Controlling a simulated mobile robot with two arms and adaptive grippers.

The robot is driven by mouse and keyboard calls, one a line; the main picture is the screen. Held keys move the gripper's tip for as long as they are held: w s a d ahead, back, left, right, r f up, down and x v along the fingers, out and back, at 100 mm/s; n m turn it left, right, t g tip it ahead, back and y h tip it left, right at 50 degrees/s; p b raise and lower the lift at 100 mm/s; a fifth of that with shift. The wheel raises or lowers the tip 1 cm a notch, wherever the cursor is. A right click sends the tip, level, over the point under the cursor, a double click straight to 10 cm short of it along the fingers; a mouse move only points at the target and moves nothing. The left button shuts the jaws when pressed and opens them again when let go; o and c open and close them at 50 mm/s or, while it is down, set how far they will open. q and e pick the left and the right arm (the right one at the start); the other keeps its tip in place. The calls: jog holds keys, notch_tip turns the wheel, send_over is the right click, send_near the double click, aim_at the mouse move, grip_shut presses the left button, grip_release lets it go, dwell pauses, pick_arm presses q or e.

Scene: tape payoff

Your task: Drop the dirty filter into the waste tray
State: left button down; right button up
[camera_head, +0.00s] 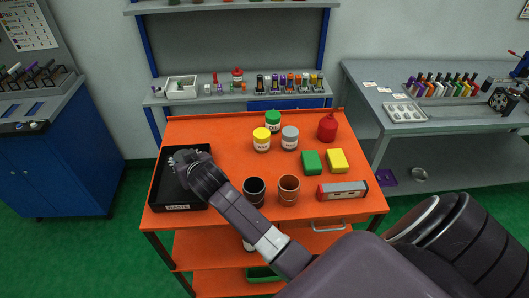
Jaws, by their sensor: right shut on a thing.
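The black waste tray (160,199) sits at the left end of the orange cart top, with a "WASTE" label on its front wall. My right gripper (183,161) reaches in from the lower right and is over the tray, pointing to its back left part. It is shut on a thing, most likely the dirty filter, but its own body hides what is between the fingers. I cannot tell the exact height above the tray floor. The visible tray floor looks empty. My left gripper is not in view.
Dark cup (254,190) and brown cup (288,188) stand close to my forearm. Behind are yellow-lidded (261,140), green-lidded (273,121) and grey-lidded (290,138) jars and a red bottle (327,128). Green (311,162) and yellow (337,160) blocks and a red-grey tool (342,191) lie right.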

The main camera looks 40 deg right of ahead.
jog(key=shift+r, duration=0.1)
jog(key=o, duration=1.3)
jog(key=shift+s, duration=0.2)
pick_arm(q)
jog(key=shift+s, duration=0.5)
pick_arm(e)
jog(key=v, duration=1.2)
